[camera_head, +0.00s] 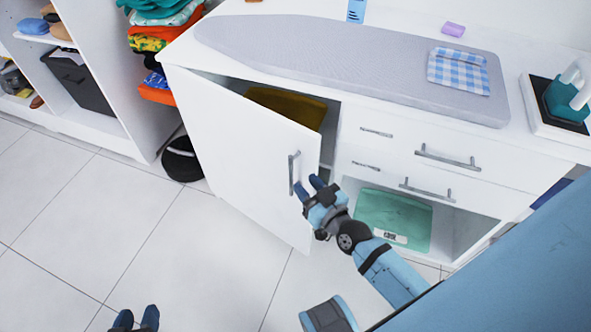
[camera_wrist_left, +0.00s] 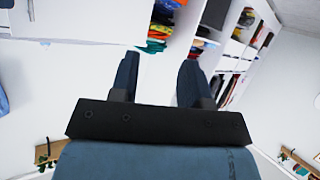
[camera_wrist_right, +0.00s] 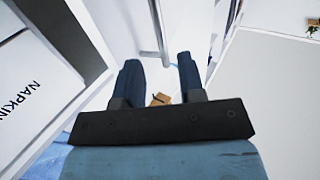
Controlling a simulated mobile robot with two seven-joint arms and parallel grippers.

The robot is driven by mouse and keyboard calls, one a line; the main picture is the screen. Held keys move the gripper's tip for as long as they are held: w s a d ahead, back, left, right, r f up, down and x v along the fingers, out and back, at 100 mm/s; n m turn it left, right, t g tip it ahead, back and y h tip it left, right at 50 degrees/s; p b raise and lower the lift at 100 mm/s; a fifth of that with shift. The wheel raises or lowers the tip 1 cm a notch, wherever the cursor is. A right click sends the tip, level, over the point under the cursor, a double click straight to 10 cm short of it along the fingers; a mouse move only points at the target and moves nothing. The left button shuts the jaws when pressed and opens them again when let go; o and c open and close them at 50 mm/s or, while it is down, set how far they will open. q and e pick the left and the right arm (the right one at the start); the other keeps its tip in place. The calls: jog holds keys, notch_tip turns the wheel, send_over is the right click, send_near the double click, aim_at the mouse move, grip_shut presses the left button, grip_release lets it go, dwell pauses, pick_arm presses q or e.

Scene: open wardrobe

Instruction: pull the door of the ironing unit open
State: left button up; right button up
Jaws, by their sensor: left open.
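The white door (camera_head: 240,150) of the ironing unit stands partly open, swung out to the left, with a dark compartment behind it. Its metal bar handle (camera_head: 293,174) is upright near the free edge. My right gripper (camera_head: 309,187) is beside the handle at the door's free edge, fingers apart. In the right wrist view the handle (camera_wrist_right: 160,25) shows just beyond the spread fingers (camera_wrist_right: 158,82). I cannot tell whether a finger touches the door. My left gripper (camera_head: 136,318) is open and empty at the bottom left, also open in the left wrist view (camera_wrist_left: 157,80).
The ironing board (camera_head: 300,50) covers the counter, with a checked cloth (camera_head: 458,71) and an iron (camera_head: 567,98) at right. A black round object (camera_head: 182,160) lies left of the door. Tiled floor is clear in front.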

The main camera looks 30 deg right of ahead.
pick_arm(q)
jog(key=shift+s+a+f+p, duration=0.1)
jog(key=shift+s+f+p, duration=0.1)
jog(key=shift+p, duration=0.15)
pick_arm(e)
jog(key=s, duration=0.6)
jog(key=shift+s+d, duration=0.35)
jog(key=shift+s, duration=0.05)
